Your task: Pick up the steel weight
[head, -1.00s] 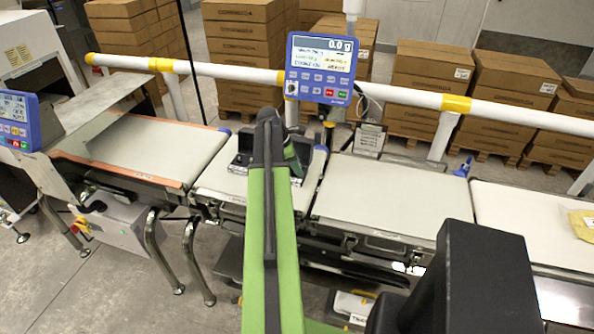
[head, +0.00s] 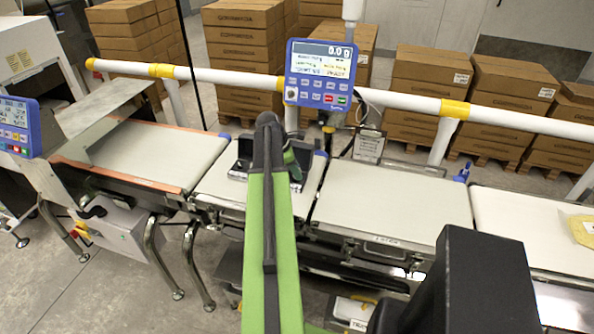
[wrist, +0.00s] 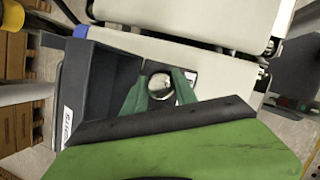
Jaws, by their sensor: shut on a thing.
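The steel weight (wrist: 160,84) shows in the wrist view as a round shiny metal top between my gripper's green fingers. My gripper (wrist: 161,95) is shut on it, with a finger on either side. The weight is over a dark open case (wrist: 90,85), whose compartment lies to the left and below it in the wrist view. In the head view the case (head: 240,165) lies on the middle belt section, and my green arm hides the weight and most of the gripper (head: 290,160). I cannot tell whether the weight is clear of the case.
A blue display unit (head: 320,75) stands on a post behind the belt. A white rail (head: 395,98) with yellow bands runs behind it. The belt section to the right (head: 390,205) is bare. A yellowish packet (head: 582,230) lies at the far right. Stacked cartons (head: 425,85) fill the background.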

